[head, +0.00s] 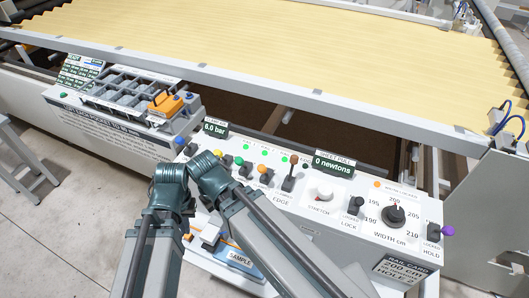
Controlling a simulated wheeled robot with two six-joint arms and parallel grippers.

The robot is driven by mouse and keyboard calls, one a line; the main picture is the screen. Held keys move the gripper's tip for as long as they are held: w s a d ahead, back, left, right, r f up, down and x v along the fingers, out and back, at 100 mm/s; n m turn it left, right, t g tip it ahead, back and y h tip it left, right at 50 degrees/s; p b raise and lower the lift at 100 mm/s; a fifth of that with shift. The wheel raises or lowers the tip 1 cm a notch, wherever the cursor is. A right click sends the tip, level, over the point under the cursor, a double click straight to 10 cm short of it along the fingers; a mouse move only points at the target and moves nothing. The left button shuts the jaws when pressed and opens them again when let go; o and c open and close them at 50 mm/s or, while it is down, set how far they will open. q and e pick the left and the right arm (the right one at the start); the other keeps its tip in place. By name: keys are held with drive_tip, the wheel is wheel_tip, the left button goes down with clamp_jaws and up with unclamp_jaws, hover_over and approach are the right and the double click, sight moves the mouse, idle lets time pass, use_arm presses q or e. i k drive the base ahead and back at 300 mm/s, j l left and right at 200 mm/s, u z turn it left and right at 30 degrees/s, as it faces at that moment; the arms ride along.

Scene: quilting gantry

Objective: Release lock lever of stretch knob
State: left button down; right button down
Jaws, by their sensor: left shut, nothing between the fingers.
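The white stretch knob (324,192) stands on the sloped control panel, with a green display reading 0 newtons above it. The black lock lever (355,205) is just right of the knob, over the word LOCK, with a small LOCKED label beside it. My left arm bends at its dark green elbow over the left part of the panel. Its forearm runs down to the right. My right gripper does not show.
A width dial (393,215) and a purple-tipped hold lever (447,230) are to the right. A grey tray (130,90) with an orange block (166,104) and yellow quilt fabric (300,45) lie behind.

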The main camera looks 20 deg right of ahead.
sight(359, 201)
drive_tip(key=l+z, duration=0.15)
drive_tip(key=z, duration=0.35)
drive_tip(key=l+z, duration=0.2)
drive_tip(key=z, duration=0.3)
drive_tip(key=l+z, duration=0.2)
drive_tip(key=z, duration=0.3)
drive_tip(key=k, duration=1)
